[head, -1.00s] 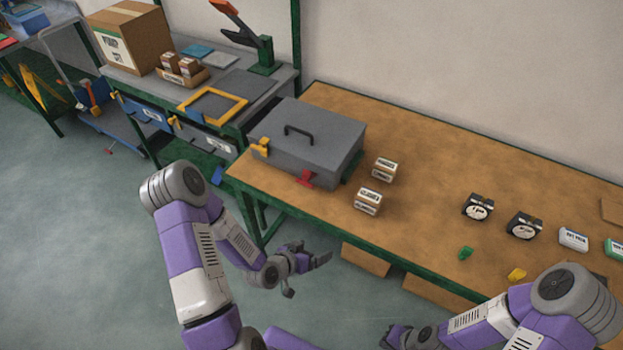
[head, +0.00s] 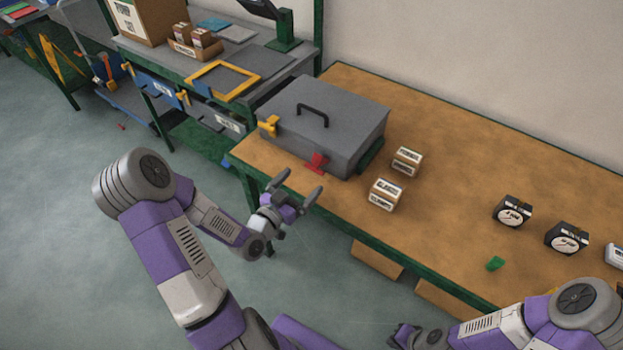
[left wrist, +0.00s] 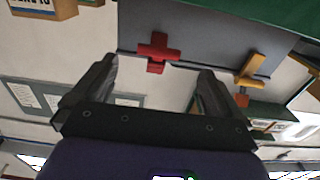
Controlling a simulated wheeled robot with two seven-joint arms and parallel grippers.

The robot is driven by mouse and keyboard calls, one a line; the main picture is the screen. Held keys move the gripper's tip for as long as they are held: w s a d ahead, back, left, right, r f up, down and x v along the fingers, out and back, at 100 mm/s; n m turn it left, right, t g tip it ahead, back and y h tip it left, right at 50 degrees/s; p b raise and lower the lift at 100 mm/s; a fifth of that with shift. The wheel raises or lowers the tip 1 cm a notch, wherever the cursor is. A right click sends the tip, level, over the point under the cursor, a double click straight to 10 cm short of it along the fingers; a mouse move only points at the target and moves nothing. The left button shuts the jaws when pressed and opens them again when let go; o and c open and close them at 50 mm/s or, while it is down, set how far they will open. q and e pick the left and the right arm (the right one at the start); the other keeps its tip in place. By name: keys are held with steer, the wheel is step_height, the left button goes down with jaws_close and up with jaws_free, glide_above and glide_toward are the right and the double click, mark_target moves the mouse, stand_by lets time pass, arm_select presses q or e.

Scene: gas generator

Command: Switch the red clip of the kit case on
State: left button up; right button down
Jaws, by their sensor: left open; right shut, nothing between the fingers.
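The grey kit case (head: 328,118) sits shut on the left end of the wooden workbench, with a black handle on its lid. Its red clip (head: 316,162) is on the front face, towards the right; a yellow clip (head: 269,125) is at the left. My left gripper (head: 296,184) is open and empty, just in front of and below the red clip, apart from it. In the left wrist view, the red clip (left wrist: 157,52) shows between and beyond the two fingers, and the yellow clip (left wrist: 250,78) is to the right. My right gripper (head: 398,336) is low at the bottom edge, partly hidden.
Small labelled boxes (head: 386,194) stand right of the case on the workbench (head: 440,215). Black gauges (head: 512,211) and a green piece (head: 496,263) lie further right. A grey side table (head: 240,95) with a yellow frame stands at the left.

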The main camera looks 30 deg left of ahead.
mark_target(316, 162)
arm_select(q)
steer(key=w, duration=0.1)
steer(key=w+b, duration=0.1)
steer(key=w, duration=0.2)
steer(key=shift+w+d, duration=0.1)
steer(key=shift+d, duration=0.2)
steer(key=shift+w, duration=0.7)
arm_select(e)
steer(key=shift+f, duration=1.15)
arm_select(q)
steer(key=shift+c, duration=0.3)
